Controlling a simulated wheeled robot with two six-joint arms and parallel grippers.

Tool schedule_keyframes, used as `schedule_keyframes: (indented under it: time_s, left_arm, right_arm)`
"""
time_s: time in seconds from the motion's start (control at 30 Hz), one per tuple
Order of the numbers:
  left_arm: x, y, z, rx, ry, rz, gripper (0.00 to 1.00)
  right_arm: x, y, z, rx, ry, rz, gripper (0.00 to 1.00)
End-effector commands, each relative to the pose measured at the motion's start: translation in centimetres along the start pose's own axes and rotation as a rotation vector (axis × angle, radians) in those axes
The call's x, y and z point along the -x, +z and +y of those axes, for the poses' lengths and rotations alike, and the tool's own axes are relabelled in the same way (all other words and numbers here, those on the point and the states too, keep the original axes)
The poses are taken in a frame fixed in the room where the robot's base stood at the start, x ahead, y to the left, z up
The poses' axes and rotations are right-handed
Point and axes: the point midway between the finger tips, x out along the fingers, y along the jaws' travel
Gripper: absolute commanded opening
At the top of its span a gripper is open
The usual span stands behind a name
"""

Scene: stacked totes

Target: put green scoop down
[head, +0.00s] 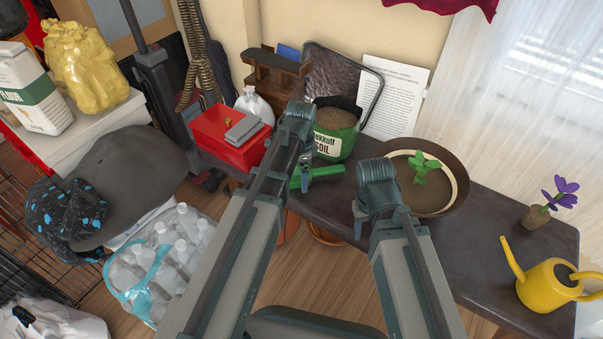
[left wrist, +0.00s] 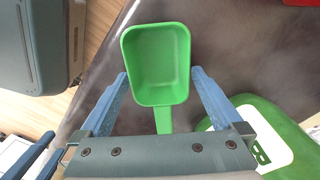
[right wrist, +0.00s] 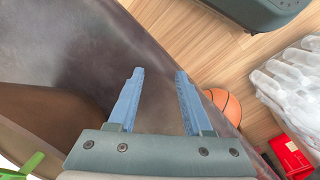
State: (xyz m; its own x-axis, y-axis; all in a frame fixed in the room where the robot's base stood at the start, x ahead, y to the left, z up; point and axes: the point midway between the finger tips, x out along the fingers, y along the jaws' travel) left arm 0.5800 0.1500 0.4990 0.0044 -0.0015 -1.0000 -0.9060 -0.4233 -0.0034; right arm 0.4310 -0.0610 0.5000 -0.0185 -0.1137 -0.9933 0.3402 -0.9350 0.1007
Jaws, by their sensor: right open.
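The green scoop (head: 318,172) lies on the dark table (head: 490,235) close to its front edge, below the soil bag. In the left wrist view the scoop (left wrist: 158,60) shows its open bowl, with its handle pointing back between my fingers. My left gripper (head: 304,182) is open around the handle, its fingers apart from it on both sides. My right gripper (head: 358,222) is open and empty over the table's front part beside the large pot, and its spread fingers show in the right wrist view (right wrist: 160,72).
A soil bag (head: 338,125) stands behind the scoop, and a red toolbox (head: 215,135) is at left. A brown pot (head: 455,165) with a seedling is right of centre. A yellow watering can (head: 548,285) stands at the right end. A basketball (right wrist: 226,104) is on the floor.

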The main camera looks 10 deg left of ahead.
Motion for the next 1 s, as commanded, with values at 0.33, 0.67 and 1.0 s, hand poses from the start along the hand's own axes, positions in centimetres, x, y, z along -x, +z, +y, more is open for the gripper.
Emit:
schedule_keyframes:
  time_s: [0.33,0.67,1.0]
  left_arm:
    - [0.4,0.0,0.0,0.000,0.000,0.000,1.00]
    - [3.7,0.0,0.0,0.000,0.000,0.000,1.00]
    - [9.0,0.0,0.0,0.000,0.000,0.000,1.00]
  right_arm:
    - [0.4,0.0,0.1,-0.001,0.000,0.000,0.50]
    - [3.7,0.3,0.5,-0.006,0.004,-0.002,0.50]
    - [8.9,0.6,0.9,-0.012,0.001,-0.004,0.50]
